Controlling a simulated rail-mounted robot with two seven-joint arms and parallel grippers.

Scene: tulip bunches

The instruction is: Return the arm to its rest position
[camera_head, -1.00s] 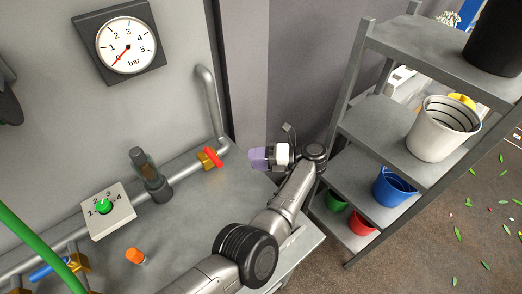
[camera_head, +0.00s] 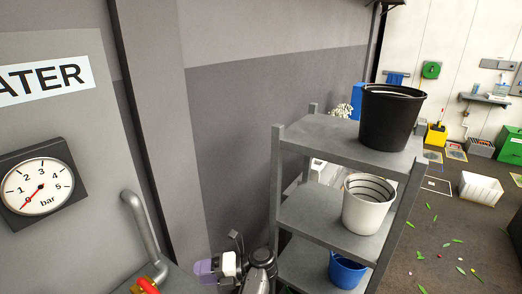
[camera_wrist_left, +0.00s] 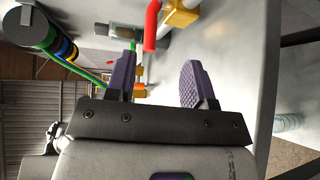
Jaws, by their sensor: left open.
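My left gripper (camera_head: 206,269) shows at the bottom of the head view, with its purple fingers left of the shelf rack. The left wrist view shows the two purple fingers (camera_wrist_left: 157,78) spread apart with nothing between them. A red valve handle (camera_head: 147,285) on the pipe lies to the left of the gripper in the head view. In the left wrist view the red handle (camera_wrist_left: 152,25) and its brass valve body (camera_wrist_left: 182,14) are beyond the fingertips. Most of my left arm is below the head view's edge. My right gripper is in neither view.
The grey shelf rack (camera_head: 325,145) stands right of my gripper. It bears a black bucket (camera_head: 390,125), a white bucket (camera_head: 368,210) and a blue bucket (camera_head: 345,272). A pressure gauge (camera_head: 38,190) is on the left panel. Open floor (camera_head: 450,225) with scattered leaves lies at right.

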